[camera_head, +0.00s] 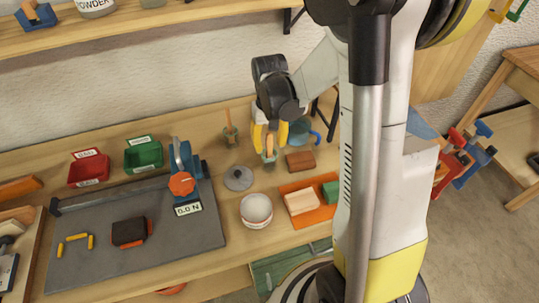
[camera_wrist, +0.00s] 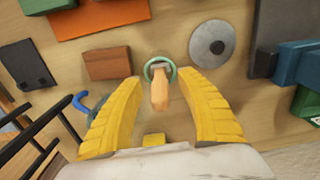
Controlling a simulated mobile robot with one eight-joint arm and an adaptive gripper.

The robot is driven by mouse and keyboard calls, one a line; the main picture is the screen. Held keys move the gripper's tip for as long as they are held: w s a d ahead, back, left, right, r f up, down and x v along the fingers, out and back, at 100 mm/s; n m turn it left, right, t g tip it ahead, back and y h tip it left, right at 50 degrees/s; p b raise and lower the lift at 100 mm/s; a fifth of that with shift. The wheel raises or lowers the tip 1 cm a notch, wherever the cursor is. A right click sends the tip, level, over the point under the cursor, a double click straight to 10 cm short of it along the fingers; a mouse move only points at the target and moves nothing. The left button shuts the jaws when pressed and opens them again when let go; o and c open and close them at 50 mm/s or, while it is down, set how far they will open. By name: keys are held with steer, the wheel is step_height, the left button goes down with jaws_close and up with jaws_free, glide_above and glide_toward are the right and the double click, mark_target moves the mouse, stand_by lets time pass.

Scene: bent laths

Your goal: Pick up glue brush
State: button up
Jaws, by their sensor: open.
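A wooden-handled brush (camera_wrist: 159,92), which looks like the glue brush, stands in a green ring-shaped holder (camera_wrist: 171,68) in the wrist view. In the head view this brush (camera_head: 269,146) shows just below my gripper, partly covered by it. My gripper (camera_wrist: 156,80) has its two yellow fingers apart, one on each side of the handle, with gaps visible on both sides. It points down over the bench in the head view (camera_head: 270,140). The brush's lower end is hidden in the holder. A similar wooden-handled item (camera_head: 230,130) stands further left at the back.
A grey disc (camera_head: 238,178), a white tub (camera_head: 256,210) and a brown block (camera_head: 300,161) lie close by. A blue mug (camera_head: 301,131) stands just right of my gripper. An orange mat (camera_head: 313,215) bears blocks. A grey board (camera_head: 90,258) with a blue gauge (camera_head: 185,165) fills the left.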

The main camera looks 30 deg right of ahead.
steer(key=shift+f, duration=0.4)
steer(key=shift+r, duration=0.1)
jaws_close()
